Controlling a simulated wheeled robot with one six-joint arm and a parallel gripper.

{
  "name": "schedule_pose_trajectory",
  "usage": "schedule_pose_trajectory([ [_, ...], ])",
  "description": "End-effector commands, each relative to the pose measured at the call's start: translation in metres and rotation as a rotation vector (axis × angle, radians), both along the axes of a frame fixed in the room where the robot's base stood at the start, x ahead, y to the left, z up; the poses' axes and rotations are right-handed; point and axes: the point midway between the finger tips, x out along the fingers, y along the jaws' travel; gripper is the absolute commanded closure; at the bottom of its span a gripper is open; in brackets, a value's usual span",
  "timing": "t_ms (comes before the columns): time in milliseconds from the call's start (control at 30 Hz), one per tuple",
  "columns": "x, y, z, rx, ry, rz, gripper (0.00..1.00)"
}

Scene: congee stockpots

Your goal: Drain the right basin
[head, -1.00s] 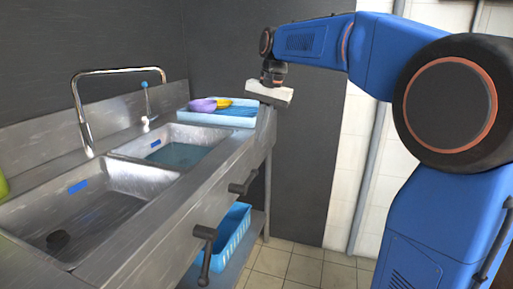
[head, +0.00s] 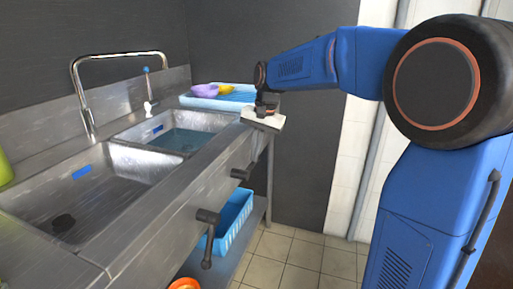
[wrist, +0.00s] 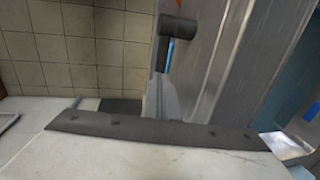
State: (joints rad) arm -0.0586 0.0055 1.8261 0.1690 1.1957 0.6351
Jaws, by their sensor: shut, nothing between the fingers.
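The right basin (head: 185,128) holds blue-green water (head: 178,141). The left basin (head: 100,205) shows a dark drain (head: 63,222) and no clear standing water. Two dark handles stick out of the counter front: the right handle (head: 240,174) sits below the right basin, and the left handle (head: 207,216) is nearer the camera, with its grip hanging down. My gripper (head: 263,120) is shut and empty, by the counter's front edge beside the right basin, above the right handle and apart from it. One dark handle (wrist: 178,26) shows in the wrist view; I cannot tell which.
A chrome faucet (head: 90,95) and a small blue-topped tap (head: 148,88) stand behind the basins. A blue tray (head: 210,101) with purple and yellow bowls is at the far end. A blue basket (head: 232,222) and orange item (head: 184,284) are below. The tiled floor (head: 300,260) is clear.

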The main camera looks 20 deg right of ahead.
Motion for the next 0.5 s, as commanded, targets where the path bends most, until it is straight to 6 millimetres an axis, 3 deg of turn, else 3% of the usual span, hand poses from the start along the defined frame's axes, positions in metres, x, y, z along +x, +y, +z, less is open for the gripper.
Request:
schedule_pose_trajectory([
  [500,0.0012,-0.001,-0.0029,0.015,0.023,0.0,1.0],
])
